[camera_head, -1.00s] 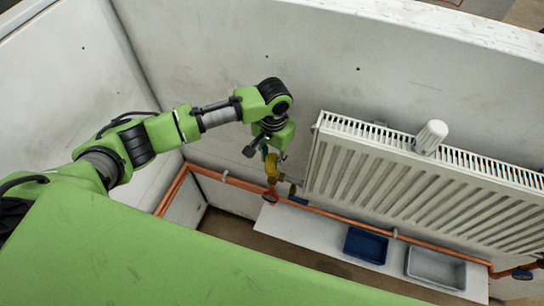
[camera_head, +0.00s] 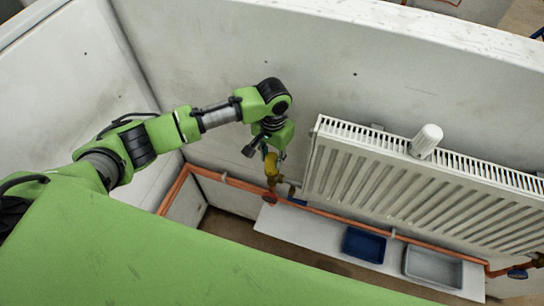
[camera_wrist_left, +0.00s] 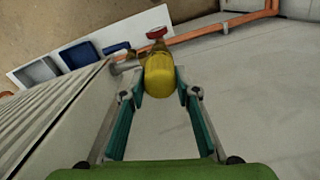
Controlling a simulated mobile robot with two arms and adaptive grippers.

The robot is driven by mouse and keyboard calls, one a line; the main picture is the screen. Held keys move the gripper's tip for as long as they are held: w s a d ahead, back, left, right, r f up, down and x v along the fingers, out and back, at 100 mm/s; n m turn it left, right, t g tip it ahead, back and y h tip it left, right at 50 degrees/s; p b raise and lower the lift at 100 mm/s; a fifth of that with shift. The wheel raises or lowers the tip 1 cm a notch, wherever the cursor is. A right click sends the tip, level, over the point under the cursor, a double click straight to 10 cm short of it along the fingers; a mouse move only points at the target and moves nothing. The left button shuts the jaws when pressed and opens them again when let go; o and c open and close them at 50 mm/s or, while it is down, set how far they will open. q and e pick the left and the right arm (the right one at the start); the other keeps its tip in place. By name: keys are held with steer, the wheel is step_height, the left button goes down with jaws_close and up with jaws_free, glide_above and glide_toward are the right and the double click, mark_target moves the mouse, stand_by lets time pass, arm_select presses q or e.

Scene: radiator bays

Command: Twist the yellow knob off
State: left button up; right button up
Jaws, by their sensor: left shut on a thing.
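The yellow knob (camera_head: 271,165) sits at the left end of the radiator, on the valve above the copper pipe. It also shows in the left wrist view (camera_wrist_left: 159,76), between my fingers. My left gripper (camera_head: 272,150) comes down on it from above. In the left wrist view its two teal-padded fingers (camera_wrist_left: 160,88) are shut on the knob's sides. The knob looks to be still at the valve; its far underside is hidden. My right gripper is in neither view.
The white radiator (camera_head: 420,185) stands right of the gripper, with a white cylinder (camera_head: 426,140) on its top. A blue tray (camera_head: 364,244) and a grey tray (camera_head: 433,267) lie on a white shelf below. The copper pipe (camera_head: 330,217) runs along the wall.

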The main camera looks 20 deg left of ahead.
mark_target(272, 157)
arm_select(q)
steer(key=shift+r+p, duration=0.95)
steer(key=shift+r, duration=1.45)
